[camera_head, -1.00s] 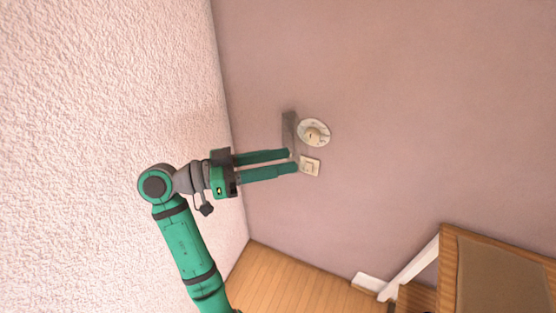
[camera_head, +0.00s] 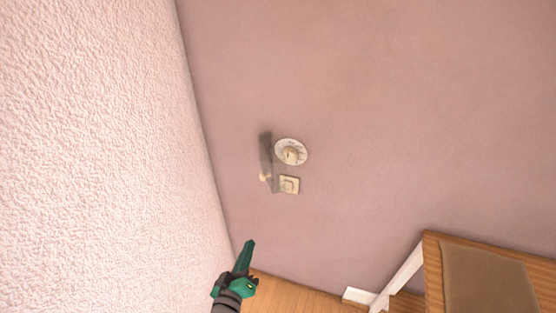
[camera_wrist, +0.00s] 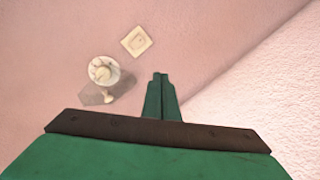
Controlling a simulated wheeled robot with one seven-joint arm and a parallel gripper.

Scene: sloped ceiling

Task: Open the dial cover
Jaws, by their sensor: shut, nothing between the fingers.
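A round whitish dial (camera_head: 291,151) with a knob in its middle sits on the pink wall. Beside its left edge is a dark grey, see-through-looking strip (camera_head: 266,150), with a small pale knob (camera_head: 264,178) at its lower end. The strip looks like a flap standing out from the wall, but I cannot tell cover from shadow for sure. The wrist view shows the dial (camera_wrist: 103,71) with the pale knob (camera_wrist: 108,97) close below it. My gripper (camera_head: 249,243) is shut and empty, below and left of the dial, apart from it. Its fingers (camera_wrist: 161,76) are together.
A square pale switch (camera_head: 289,184) is just below the dial. A rough white sloped surface (camera_head: 95,150) is close on the left. A wooden piece of furniture with a brown top (camera_head: 485,277) stands at lower right. The wall right of the dial is clear.

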